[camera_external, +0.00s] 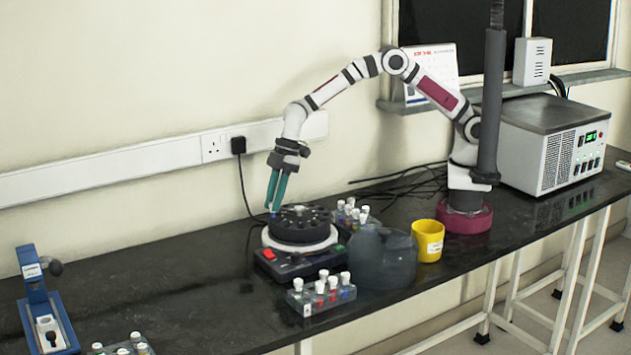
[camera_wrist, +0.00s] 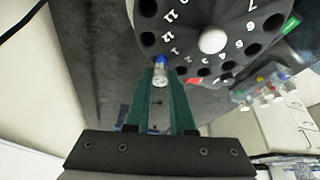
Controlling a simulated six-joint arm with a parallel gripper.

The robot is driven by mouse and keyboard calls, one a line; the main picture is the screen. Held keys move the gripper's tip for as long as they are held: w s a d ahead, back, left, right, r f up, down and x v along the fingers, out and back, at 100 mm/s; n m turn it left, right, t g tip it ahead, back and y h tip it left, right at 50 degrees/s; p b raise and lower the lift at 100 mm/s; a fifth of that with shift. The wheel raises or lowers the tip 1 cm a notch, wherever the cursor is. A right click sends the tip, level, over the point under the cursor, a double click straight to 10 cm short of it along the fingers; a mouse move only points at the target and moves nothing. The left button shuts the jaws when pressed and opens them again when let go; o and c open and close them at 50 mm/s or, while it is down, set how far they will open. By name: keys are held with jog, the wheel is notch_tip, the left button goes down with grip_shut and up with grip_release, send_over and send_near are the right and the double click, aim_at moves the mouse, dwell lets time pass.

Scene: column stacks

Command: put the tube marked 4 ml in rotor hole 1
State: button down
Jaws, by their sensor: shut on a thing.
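My gripper (camera_external: 275,204) points down at the left rim of the black rotor (camera_external: 300,222) on the centrifuge. In the wrist view its green fingers (camera_wrist: 161,85) are shut on a small clear tube (camera_wrist: 160,73) with a blue part. The tube is at the edge of the numbered rotor (camera_wrist: 235,55), beside the holes; I cannot tell whether its tip is in a hole. Its volume mark is not legible. A white knob (camera_wrist: 212,40) sits at the rotor's centre, and a red mark (camera_wrist: 191,80) shows near the rim by the tube. Which hole is number 1 is unclear.
A tube rack (camera_external: 320,300) stands in front of the centrifuge, another (camera_external: 352,214) behind it, a third (camera_external: 121,348) at front left. A dark grey lid (camera_external: 383,262) and a yellow cup (camera_external: 428,240) stand right. A blue device (camera_external: 45,310) is far left. Bench left of the centrifuge is clear.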

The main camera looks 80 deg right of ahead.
jog(key=shift+f, duration=0.45)
jog(key=c, duration=0.7)
grip_release()
jog(key=o, duration=0.3)
jog(key=shift+o, duration=0.2)
jog(key=shift+r, duration=0.1)
jog(key=shift+r, duration=2.95)
